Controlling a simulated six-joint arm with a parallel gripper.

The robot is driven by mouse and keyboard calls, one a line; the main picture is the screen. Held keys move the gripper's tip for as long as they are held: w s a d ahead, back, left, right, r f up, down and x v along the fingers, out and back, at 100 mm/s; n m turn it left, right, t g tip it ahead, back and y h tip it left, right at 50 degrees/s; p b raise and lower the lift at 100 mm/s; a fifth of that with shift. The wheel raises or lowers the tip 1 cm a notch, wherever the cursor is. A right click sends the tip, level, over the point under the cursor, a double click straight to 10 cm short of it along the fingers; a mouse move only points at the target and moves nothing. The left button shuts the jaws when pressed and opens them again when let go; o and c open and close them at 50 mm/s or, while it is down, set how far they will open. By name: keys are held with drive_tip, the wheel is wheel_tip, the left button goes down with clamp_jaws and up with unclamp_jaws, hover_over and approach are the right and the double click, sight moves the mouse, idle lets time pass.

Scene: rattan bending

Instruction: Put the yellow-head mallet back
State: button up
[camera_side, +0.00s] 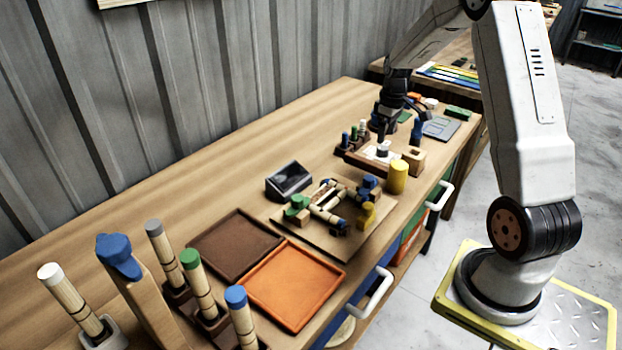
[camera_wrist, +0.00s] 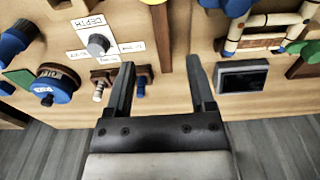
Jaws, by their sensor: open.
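A yellow cylinder (camera_side: 397,176), which looks like the yellow mallet head, stands near the table's front edge; I cannot make out a handle. A yellow piece shows only partly at the top edge of the wrist view (camera_wrist: 153,2). A pale wooden block with a dark opening (camera_side: 413,160) is just behind the cylinder; I cannot tell whether it is the mallet's holder. My gripper (camera_side: 384,138) is over the far part of the table, behind the cylinder. In the wrist view its two fingers (camera_wrist: 160,75) are apart with nothing held between them.
A small peg rack (camera_side: 350,143) and a white dial panel (camera_side: 382,153) are close to my gripper. A bending board (camera_side: 345,247) with blocks and rattan, a dark screen (camera_side: 289,180), and brown (camera_side: 232,243) and orange (camera_side: 293,286) trays stand nearer the camera. Bare tabletop lies along the wall.

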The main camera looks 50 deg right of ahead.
drive_tip(key=a+t, duration=0.1)
drive_tip(key=a, duration=1.5)
drive_tip(key=s+a, duration=0.4)
drive_tip(key=a, duration=0.3)
drive_tip(key=s+a+t, duration=0.1)
drive_tip(key=s+a, duration=0.3)
drive_tip(key=a, duration=0.4)
drive_tip(key=shift+s, duration=0.25)
drive_tip(key=shift+a+f, duration=0.1)
